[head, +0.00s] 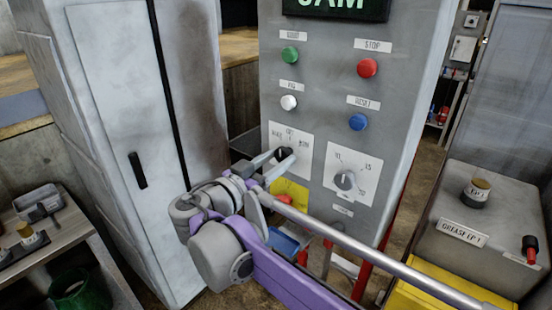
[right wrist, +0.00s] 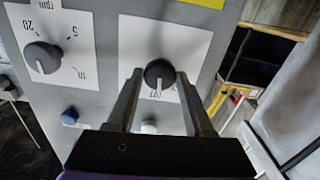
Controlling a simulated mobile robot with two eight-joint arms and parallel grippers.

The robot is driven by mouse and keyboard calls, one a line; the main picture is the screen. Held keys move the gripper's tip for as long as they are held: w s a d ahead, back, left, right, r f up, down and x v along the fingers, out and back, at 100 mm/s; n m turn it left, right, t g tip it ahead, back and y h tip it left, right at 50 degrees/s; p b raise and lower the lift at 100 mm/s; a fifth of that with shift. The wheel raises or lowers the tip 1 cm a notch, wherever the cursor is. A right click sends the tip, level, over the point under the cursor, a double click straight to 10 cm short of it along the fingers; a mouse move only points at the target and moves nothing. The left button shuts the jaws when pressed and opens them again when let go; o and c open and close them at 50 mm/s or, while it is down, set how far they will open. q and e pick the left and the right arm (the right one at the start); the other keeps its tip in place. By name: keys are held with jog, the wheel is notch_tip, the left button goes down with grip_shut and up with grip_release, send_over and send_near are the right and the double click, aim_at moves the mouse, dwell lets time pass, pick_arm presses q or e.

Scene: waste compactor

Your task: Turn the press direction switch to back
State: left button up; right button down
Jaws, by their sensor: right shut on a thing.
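The press direction switch is a black round knob (head: 284,153) on a white label plate on the grey control panel. Its labels are small; the middle one reads OFF. In the right wrist view the knob (right wrist: 159,72) appears upside down, and its white pointer line points at the OFF mark. My right gripper (head: 270,160) reaches the knob from the lower left, one finger on each side. In the right wrist view the fingertips (right wrist: 160,80) are closed around the knob's sides. My left gripper is not in view.
The speed knob (head: 345,180) sits right of the switch. Green (head: 290,54), red (head: 367,68), white (head: 289,102) and blue (head: 358,122) buttons are above. A grey cabinet (head: 120,130) stands left, and a grease box (head: 465,215) stands right.

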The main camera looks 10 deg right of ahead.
jog(key=shift+r+n+p, duration=0.15)
jog(key=shift+n+p, duration=0.4)
jog(key=shift+n, duration=0.55)
jog(key=n+p, duration=0.1)
jog(key=n, duration=0.1)
jog(key=shift+n, duration=0.3)
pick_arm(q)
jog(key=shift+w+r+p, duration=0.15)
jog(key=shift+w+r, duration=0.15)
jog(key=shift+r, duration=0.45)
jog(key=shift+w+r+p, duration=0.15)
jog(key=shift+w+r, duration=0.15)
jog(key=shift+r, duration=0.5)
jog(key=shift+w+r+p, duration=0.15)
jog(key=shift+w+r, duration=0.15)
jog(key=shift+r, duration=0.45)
pick_arm(e)
jog(key=shift+n, duration=2.2)
jog(key=shift+c, duration=1.4)
grip_release()
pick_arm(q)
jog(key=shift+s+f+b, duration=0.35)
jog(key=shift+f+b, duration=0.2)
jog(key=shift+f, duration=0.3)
pick_arm(e)
jog(key=v, duration=1)
jog(key=shift+s+a, duration=0.3)
